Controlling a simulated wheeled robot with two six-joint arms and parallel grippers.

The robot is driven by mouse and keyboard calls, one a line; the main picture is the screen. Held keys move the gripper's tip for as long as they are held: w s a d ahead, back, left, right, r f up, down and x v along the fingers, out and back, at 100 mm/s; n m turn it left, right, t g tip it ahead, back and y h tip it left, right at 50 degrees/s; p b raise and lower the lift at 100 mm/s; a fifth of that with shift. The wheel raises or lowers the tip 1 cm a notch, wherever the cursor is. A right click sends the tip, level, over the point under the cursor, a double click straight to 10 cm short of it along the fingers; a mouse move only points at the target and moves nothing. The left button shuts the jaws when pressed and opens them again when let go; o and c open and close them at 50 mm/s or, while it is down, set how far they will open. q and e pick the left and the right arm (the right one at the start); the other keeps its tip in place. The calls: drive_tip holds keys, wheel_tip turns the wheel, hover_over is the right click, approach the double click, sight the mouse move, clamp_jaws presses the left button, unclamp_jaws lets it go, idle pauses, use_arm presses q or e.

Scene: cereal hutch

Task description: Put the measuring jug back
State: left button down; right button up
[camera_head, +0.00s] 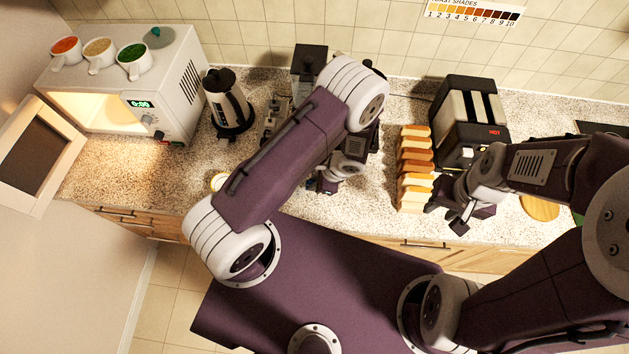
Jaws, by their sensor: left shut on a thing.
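I cannot make out the measuring jug for certain; my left arm covers much of the counter's middle. My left gripper (327,184) is low over the counter near its front edge, left of the toast slices. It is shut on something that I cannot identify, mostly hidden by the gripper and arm. A small round pale rim (218,182) shows beside my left forearm near the counter's front edge; what it belongs to is unclear. My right gripper (450,212) looks open and empty, at the front edge just right of the toast slices.
A black-and-white kettle (228,105), a dark appliance (309,62), toast slices (414,165) and a toaster (468,115) line the counter (130,170). A round wooden board (540,207) lies right.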

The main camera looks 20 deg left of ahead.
use_arm(q)
drive_tip(key=shift+w+f, duration=0.1)
drive_tip(key=shift+f, duration=0.15)
drive_tip(key=c, duration=1.5)
unclamp_jaws()
drive_tip(key=shift+c, duration=0.2)
drive_tip(key=shift+o, duration=0.7)
